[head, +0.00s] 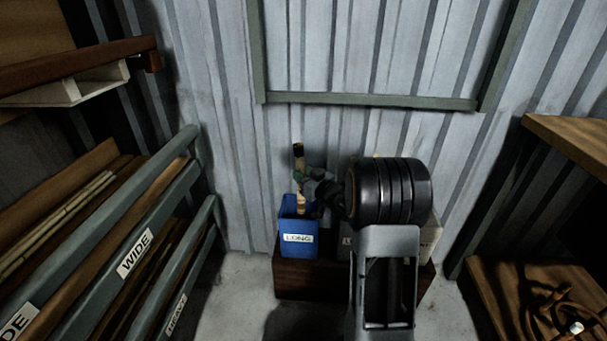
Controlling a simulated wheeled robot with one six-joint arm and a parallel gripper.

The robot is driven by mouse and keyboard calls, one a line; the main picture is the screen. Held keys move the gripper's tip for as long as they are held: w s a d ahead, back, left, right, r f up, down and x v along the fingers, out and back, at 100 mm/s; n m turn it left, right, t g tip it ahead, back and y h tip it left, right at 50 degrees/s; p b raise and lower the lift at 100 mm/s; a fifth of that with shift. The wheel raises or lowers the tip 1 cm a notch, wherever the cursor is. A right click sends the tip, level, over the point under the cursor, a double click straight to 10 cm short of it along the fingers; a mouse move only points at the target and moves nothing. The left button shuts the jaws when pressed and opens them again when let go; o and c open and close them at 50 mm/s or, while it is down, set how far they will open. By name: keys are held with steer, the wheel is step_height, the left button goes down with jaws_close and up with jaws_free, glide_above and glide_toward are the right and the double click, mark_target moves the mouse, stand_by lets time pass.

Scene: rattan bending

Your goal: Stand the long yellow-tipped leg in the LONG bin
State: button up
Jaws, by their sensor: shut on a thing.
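The blue bin labelled LONG (297,249) stands upright on a dark wooden stand against the metal wall. A slim tan leg (299,205) stands nearly upright at the bin's mouth, with a dark and yellowish upper end (298,151) above my gripper. Its lower end is hidden at the bin, so I cannot tell how deep it reaches. My gripper (303,184) comes in from the right, just above the bin, and is shut on the leg. The fingers are small and dark here, and the exact grip is hard to see.
A grey bin (346,252) and a pale bin (431,235) stand on the same stand (300,281), partly behind my arm. A rack labelled WIDE (135,254) holds canes at left. A wooden shelf (570,139) and a bench with coiled rattan (555,310) are at right.

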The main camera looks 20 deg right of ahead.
steer(key=o, duration=1)
steer(key=shift+o, duration=0.2)
steer(key=shift+s, duration=0.1)
steer(key=p+v, duration=0.4)
steer(key=v, duration=0.9)
steer(key=shift+s, duration=0.4)
steer(key=shift+r, duration=0.1)
